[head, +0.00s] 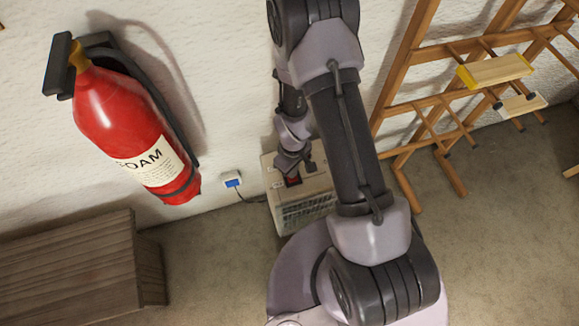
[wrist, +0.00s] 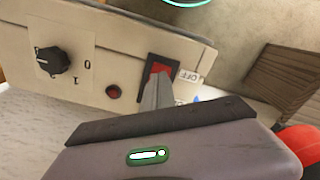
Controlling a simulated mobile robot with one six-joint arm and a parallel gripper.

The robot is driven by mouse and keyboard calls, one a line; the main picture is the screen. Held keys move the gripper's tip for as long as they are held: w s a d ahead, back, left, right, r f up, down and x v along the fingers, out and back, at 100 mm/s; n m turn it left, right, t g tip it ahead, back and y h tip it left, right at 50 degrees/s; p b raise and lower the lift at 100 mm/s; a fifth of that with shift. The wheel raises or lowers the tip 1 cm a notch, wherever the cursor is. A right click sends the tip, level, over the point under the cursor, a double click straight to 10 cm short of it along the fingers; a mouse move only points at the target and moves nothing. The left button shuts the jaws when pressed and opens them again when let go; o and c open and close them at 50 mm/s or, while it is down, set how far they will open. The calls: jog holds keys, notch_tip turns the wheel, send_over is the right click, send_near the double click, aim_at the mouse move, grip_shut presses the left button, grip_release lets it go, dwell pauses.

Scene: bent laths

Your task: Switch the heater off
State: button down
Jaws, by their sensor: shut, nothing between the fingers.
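The heater (head: 310,212) is a beige box with a grille on its front, standing on the floor against the wall. In the wrist view its top panel (wrist: 95,45) carries a red rocker switch (wrist: 161,70) in a dark frame, with a label (wrist: 189,77) reading OFF beside it.
A black knob (wrist: 52,60) and a small round red lamp (wrist: 113,92) share the panel. A blue-marked wall socket (head: 232,180) with a cable is left of the heater.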

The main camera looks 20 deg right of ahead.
notch_tip(320, 180, up, 6)
jog(key=p, duration=0.3)
jog(key=shift+p, duration=0.4)
jog(key=shift+r, duration=0.1)
notch_tip(320, 180, up, 23)
jog(key=w+m+t, duration=0.1)
jog(key=m+t, duration=0.2)
jog(key=m, duration=0.2)
jog(key=s+a+r+m+t+y, duration=0.1)
jog(key=s+a+r+m, duration=0.1)
jog(key=s+r, duration=0.5)
jog(key=s+a+r+m+t+y, duration=0.1)
jog(key=s+a+r+m, duration=0.1)
jog(key=s+r, duration=0.5)
notch_tip(320, 180, up, 3)
jog(key=shift+f+m+t, duration=0.2)
jog(key=shift+m+t, duration=0.2)
jog(key=shift+m, duration=0.3)
